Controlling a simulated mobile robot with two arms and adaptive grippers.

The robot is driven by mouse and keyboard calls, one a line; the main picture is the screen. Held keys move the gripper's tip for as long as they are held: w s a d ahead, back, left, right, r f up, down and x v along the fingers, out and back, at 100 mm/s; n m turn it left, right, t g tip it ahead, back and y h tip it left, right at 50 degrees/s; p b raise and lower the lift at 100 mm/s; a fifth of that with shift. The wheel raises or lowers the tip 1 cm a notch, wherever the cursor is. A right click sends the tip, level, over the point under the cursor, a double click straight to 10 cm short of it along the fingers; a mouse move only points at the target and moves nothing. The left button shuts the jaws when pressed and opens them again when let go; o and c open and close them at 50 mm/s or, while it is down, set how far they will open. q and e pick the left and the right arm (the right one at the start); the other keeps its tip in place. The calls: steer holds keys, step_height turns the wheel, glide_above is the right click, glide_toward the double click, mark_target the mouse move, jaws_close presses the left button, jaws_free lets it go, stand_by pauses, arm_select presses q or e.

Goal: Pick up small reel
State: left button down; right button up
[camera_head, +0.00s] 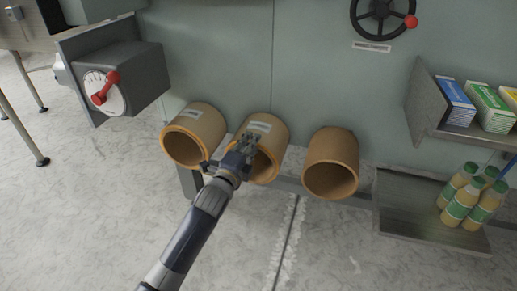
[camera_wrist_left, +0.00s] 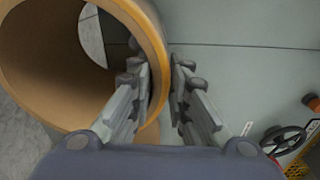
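Three tan, hollow, reel-like cylinders stick out in a row from the grey machine front in the head view: left (camera_head: 205,121), middle (camera_head: 272,128) and right (camera_head: 333,148). They look alike in size, and I cannot tell which is the small reel. My left gripper (camera_head: 243,147) is at the front rim of the middle one. In the left wrist view a cylinder (camera_wrist_left: 60,75) fills the upper left, and its rim lies between the fingers of my left gripper (camera_wrist_left: 158,85). The fingers are apart, with a narrow gap showing beside the right finger. My right gripper is out of view.
A grey box with a red-handled dial (camera_head: 105,90) juts out at the left. A handwheel (camera_head: 383,15) is above right. A shelf with small cartons (camera_head: 488,107) and a tray with several bottles (camera_head: 462,198) stand at the right. The floor in front is clear.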

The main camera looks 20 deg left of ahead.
arm_select(q)
steer(key=shift+r, duration=0.2)
steer(key=shift+a+r, duration=0.1)
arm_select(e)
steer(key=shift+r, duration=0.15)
